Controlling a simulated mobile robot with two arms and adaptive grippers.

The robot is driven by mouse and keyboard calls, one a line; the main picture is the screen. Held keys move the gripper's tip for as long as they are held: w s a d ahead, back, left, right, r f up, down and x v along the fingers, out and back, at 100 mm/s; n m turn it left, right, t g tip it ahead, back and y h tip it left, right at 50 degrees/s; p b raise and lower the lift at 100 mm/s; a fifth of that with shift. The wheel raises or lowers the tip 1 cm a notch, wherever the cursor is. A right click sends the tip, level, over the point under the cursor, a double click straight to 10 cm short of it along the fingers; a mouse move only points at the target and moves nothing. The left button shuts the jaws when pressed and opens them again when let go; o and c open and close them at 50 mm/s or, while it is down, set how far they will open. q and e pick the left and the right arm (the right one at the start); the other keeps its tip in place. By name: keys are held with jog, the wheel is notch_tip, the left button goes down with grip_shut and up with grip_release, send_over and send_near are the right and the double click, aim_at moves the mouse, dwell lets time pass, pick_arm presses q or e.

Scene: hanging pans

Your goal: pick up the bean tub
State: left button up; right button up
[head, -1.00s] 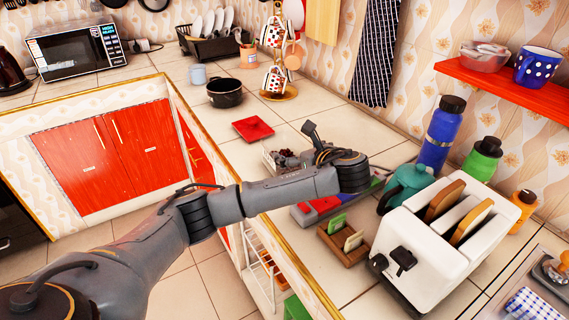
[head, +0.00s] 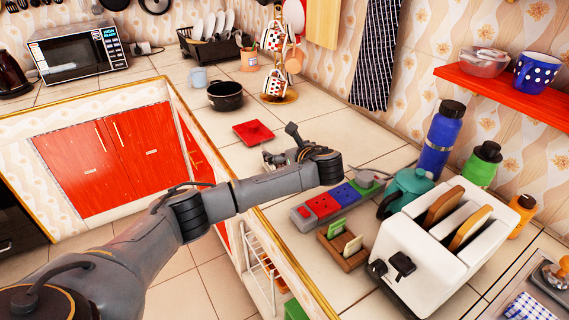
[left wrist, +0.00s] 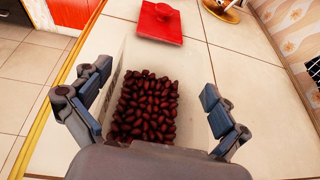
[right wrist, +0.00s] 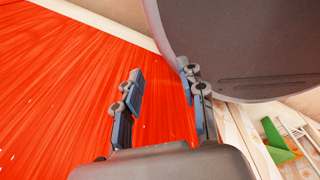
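The bean tub is a pale, see-through box, and its dark red beans (left wrist: 145,105) fill the middle of the left wrist view. My left gripper (left wrist: 157,83) is open, with one finger on either side of the tub. Gaps show between the fingers and the beans, but I cannot tell whether either finger touches the wall. In the head view my left gripper (head: 285,150) is low over the counter and hides most of the tub. My right gripper (right wrist: 160,95) is open and empty in front of a red surface.
A black pot (head: 225,96) stands farther back.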

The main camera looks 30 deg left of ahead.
pick_arm(q)
jog(key=c, duration=1.2)
jog(key=shift+r, duration=0.1)
